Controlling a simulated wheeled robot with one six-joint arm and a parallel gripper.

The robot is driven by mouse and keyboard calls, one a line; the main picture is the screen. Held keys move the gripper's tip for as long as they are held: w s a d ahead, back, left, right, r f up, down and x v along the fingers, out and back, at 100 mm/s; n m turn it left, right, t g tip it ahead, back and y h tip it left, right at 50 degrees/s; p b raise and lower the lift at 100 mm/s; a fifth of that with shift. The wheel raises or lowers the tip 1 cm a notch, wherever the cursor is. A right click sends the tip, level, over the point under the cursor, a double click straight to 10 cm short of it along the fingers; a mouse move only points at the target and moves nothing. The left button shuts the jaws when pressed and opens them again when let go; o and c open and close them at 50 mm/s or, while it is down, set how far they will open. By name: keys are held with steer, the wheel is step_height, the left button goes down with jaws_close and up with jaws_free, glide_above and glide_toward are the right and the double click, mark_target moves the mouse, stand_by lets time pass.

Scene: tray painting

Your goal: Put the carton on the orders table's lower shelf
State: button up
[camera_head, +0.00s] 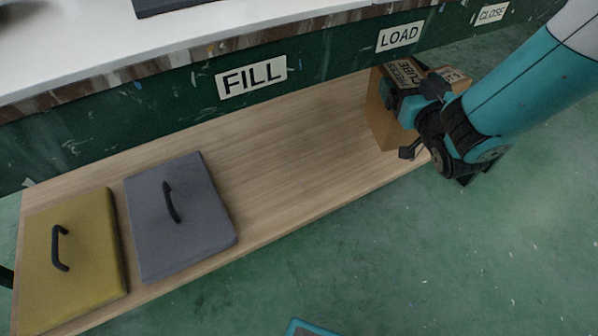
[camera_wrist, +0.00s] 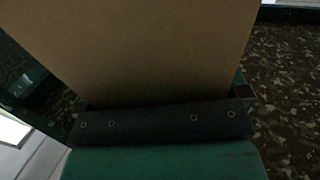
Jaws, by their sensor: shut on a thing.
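The carton (camera_head: 379,118) is a brown cardboard box with dark printing on its top. In the head view it is at the right end of the wooden lower shelf (camera_head: 290,165), under the LOAD sign. My gripper (camera_head: 408,112) is shut on the carton from the right and partly covers it. In the wrist view the carton's plain brown face (camera_wrist: 150,50) fills the middle, against the dark gripper bar. Whether the carton's base touches the shelf is hard to tell.
A yellow lid (camera_head: 90,255) and a grey lid (camera_head: 200,225), each with a black handle, lie at the shelf's left. The shelf's middle is bare. The white tabletop (camera_head: 100,45) with its green FILL apron (camera_head: 180,100) overhangs the shelf. Green floor (camera_head: 450,260) lies in front.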

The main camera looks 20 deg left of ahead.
steer(key=s+a+n+g+y+b, duration=0.2)
steer(key=s+a+b, duration=0.1)
steer(key=s+a, duration=0.55)
steer(key=s+a+n+g+y+b, duration=0.1)
steer(key=s+a+g+y+b, duration=0.3)
steer(key=a, duration=0.8)
step_height(320, 180, down, 10)
steer(key=s+t+h+b, duration=0.1)
steer(key=t+b, duration=0.1)
steer(key=b, duration=0.2)
steer(key=shift+s+a+n+b, duration=0.25)
steer(key=shift+a+n+b, duration=0.05)
steer(key=shift+a+b, duration=0.1)
steer(key=shift+r, duration=0.1)
